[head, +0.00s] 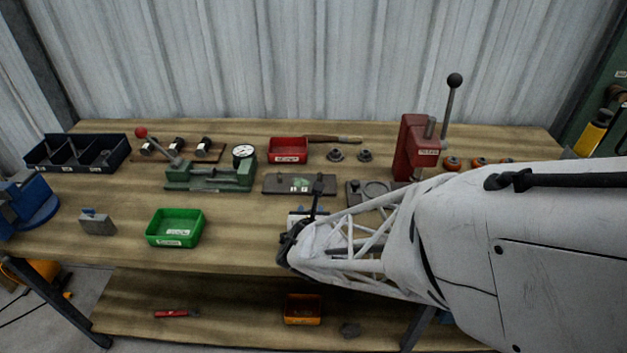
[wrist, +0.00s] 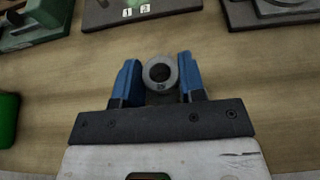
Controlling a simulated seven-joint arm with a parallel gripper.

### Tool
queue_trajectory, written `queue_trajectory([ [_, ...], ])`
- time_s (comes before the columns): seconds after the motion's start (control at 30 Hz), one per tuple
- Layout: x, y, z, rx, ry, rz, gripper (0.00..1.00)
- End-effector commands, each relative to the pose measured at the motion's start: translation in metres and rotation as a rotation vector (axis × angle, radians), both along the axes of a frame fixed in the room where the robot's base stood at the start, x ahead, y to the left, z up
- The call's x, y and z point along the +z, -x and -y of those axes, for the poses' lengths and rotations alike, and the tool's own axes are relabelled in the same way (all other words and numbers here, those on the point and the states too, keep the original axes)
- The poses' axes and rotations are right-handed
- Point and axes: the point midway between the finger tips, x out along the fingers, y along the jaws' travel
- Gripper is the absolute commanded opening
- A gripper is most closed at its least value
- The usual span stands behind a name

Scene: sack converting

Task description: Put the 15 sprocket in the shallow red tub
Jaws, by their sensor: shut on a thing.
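My gripper (wrist: 156,78) has two blue fingers, shut on a grey round sprocket (wrist: 160,72) with a dark centre hole. The sprocket carries a small number mark, too small to read surely. It is held over bare wooden bench top. In the head view my gripper (head: 300,213) is near the front edge of the bench, mostly hidden behind my arm, and the held sprocket cannot be made out. The shallow red tub (head: 289,144) stands at the back middle of the bench, beyond my gripper, with a white label on its front. Its inside looks empty.
Two dark sprockets (head: 350,155) stand right of the red tub. A grey plate with number tags (head: 272,186) lies between my gripper and the tub. A green fixture with a dial (head: 210,177), a green tub (head: 174,228) and a red press (head: 415,147) are around.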

Motion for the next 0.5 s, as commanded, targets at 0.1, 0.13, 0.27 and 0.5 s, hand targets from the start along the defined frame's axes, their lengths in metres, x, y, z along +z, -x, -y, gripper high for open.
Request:
queue_trajectory([
  [0.1,0.0001,-0.0019,-0.0007,0.0,0.0,0.001,0.04],
  [0.13,0.0001,-0.0019,-0.0007,0.0,0.0,0.001,0.04],
  [0.27,0.0002,-0.0017,-0.0007,0.0,0.0,0.001,0.04],
  [0.5,-0.0081,-0.0013,-0.0005,-0.001,0.0,-0.001,0.04],
])
